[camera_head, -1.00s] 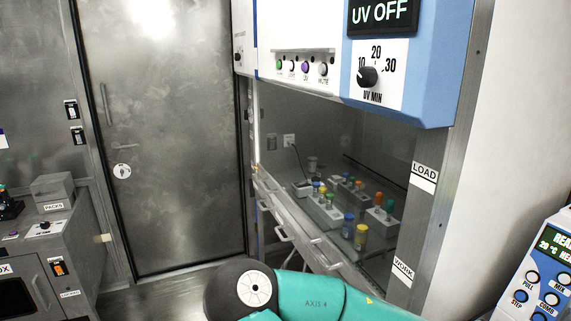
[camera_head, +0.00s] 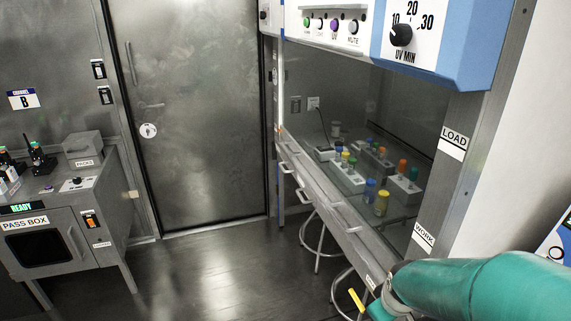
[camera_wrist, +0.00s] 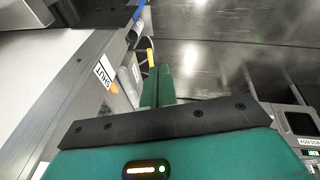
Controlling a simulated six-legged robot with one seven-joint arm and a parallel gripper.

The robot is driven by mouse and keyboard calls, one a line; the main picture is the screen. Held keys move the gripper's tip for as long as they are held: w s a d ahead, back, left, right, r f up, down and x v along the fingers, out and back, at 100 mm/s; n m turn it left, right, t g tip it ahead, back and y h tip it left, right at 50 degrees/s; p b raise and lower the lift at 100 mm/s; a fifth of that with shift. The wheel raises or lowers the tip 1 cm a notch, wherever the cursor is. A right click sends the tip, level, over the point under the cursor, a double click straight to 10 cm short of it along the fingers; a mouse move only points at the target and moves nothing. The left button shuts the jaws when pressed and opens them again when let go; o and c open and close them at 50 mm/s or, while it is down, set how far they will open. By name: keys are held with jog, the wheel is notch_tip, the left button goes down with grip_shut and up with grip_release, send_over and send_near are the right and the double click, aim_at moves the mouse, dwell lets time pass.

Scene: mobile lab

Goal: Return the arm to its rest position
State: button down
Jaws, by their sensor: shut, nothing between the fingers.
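My arm, in teal with a grey joint, crosses the lower right of the head view, beside the front edge of the cabinet. My gripper (camera_wrist: 157,86) shows in the wrist view as two narrow green fingers close together, past a dark bar and a green housing with a lit indicator. It is shut, with nothing seen between the fingers. A small yellow piece (camera_wrist: 150,57) shows by the fingertips; I cannot tell what it belongs to.
The cabinet's sill (camera_head: 325,205) runs along the right, with tube racks (camera_head: 345,178) and tubes inside. Stools (camera_head: 318,240) stand under it. A pass box (camera_head: 42,245) is at left, a closed metal door (camera_head: 195,120) at the back. Open floor (camera_head: 220,275) lies between.

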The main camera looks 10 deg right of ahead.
jog(key=s+a+r+m+t, duration=0.1)
jog(key=s+a+r+m, duration=0.1)
jog(key=a+r, duration=0.5)
jog(key=s+a+r+m+t+y, duration=0.1)
jog(key=s+a+r, duration=0.3)
jog(key=a+r, duration=0.3)
notch_tip(320, 180, up, 3)
jog(key=shift+s+r+m, duration=0.2)
jog(key=shift+s+m, duration=0.15)
jog(key=shift+m, duration=0.05)
jog(key=shift+d, duration=0.2)
